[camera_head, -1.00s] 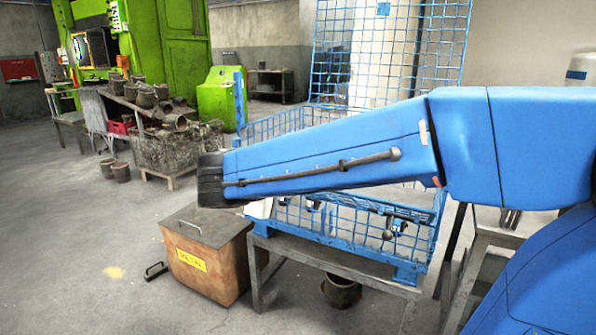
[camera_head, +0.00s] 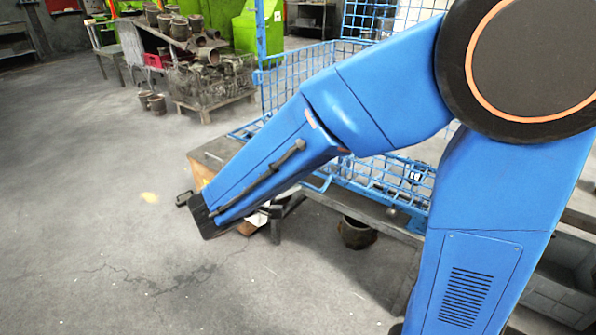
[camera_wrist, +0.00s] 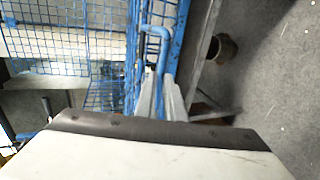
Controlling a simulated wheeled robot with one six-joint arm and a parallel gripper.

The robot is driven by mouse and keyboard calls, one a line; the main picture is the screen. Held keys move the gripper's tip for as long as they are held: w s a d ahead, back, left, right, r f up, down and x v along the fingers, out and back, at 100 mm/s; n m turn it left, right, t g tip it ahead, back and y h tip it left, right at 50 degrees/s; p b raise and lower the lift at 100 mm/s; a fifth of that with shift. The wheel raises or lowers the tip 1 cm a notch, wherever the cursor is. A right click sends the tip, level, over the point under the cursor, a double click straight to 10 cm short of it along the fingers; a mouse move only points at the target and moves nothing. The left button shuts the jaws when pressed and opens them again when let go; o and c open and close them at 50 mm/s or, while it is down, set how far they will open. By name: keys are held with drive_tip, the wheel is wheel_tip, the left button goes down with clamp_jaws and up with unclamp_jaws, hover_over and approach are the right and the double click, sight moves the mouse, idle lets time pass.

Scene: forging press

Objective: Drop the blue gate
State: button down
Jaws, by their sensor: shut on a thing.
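The blue gate is part of a blue wire-mesh basket (camera_head: 395,182). In the head view a bent blue bar of the gate (camera_head: 322,184) shows beside my forearm, and my arm hides much of the rest. In the wrist view the gate's blue bar (camera_wrist: 154,31) runs up to the fingers of my gripper (camera_wrist: 161,75). My gripper is shut on this bar. In the head view my gripper (camera_head: 272,214) shows only in part, below and behind my forearm. The gate's exact tilt is hard to tell.
A metal stand (camera_head: 375,220) carries the basket, with a dark pot (camera_head: 356,233) beneath. A brown box (camera_head: 205,160) stands partly hidden behind my arm. A bench with several pots (camera_head: 185,40) is farther back. The floor at lower left is clear.

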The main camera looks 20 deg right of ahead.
drive_tip(key=shift+s+f, duration=0.1)
drive_tip(key=shift+f, duration=0.65)
drive_tip(key=shift+f, duration=0.1)
drive_tip(key=c, duration=1.8)
unclamp_jaws()
drive_tip(key=shift+f, duration=0.1)
drive_tip(key=shift+c, duration=0.2)
drive_tip(key=shift+a+r, duration=0.1)
drive_tip(key=shift+r, duration=0.1)
drive_tip(key=v, duration=1.7)
drive_tip(key=shift+r, duration=0.1)
